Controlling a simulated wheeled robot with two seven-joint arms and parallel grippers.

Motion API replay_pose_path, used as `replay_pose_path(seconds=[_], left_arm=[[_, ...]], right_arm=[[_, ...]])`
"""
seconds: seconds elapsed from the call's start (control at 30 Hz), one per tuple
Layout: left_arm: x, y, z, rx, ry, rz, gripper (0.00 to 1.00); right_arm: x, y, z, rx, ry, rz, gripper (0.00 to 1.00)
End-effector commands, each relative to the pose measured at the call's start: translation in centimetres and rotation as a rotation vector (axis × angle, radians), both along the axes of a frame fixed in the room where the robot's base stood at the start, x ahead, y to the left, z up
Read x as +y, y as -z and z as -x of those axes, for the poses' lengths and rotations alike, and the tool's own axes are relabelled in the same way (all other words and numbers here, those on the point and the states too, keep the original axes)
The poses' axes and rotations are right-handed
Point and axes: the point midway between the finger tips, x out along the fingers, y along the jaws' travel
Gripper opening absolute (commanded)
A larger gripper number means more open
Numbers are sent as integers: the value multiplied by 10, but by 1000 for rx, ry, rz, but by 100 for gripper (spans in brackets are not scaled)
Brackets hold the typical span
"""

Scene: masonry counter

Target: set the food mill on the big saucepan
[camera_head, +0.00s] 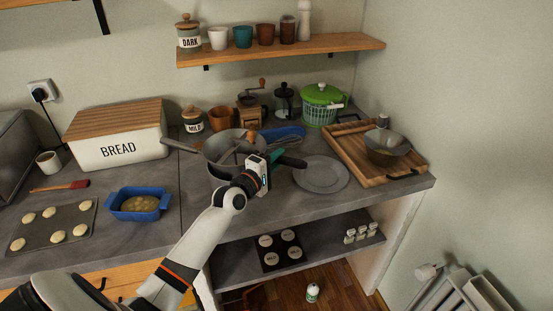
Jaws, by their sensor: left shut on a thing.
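The food mill (226,146), a grey metal bowl with a crank and a wooden knob, is above the big saucepan (217,172) at the middle of the counter. It hides most of the saucepan, and I cannot tell whether it rests on the rim or is held just above. A grey handle points left; I cannot tell which of the two it belongs to. My left gripper (262,167) is at the right side of the mill, shut on its dark handle (291,162). The arm partly hides the saucepan. My right gripper is not in view.
A grey plate (321,176) lies right of the gripper, and a wooden tray (407,169) with a metal bowl (386,150) stands beyond it. A blue dish (138,204) is on the left. Jars, a grinder (249,112) and a green-lidded spinner (321,105) stand behind.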

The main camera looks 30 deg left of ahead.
Motion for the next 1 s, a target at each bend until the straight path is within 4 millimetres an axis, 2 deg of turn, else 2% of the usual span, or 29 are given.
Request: replay_pose_path(seconds=[0.17, 0.2, 0.3, 0.33, 0.67, 0.77, 1.0], left_arm=[[0, -2, 0, -4, -1, -3, 0], [0, -2, 0, -4, -1, -3, 29], [0, -2, 0, -4, -1, -3, 45], [0, -2, 0, -3, -1, -2, 48], [0, 2, 4, 3, 0, 2, 48], [1, 3, 15, 3, 1, 1, 48], [3, 2, 65, 1, 0, -2, 48]], right_arm=[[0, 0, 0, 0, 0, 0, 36], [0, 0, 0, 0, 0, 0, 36], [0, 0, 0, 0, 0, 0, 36], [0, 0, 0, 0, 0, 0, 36], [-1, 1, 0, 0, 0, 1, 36], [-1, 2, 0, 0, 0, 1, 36], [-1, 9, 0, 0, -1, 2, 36]])
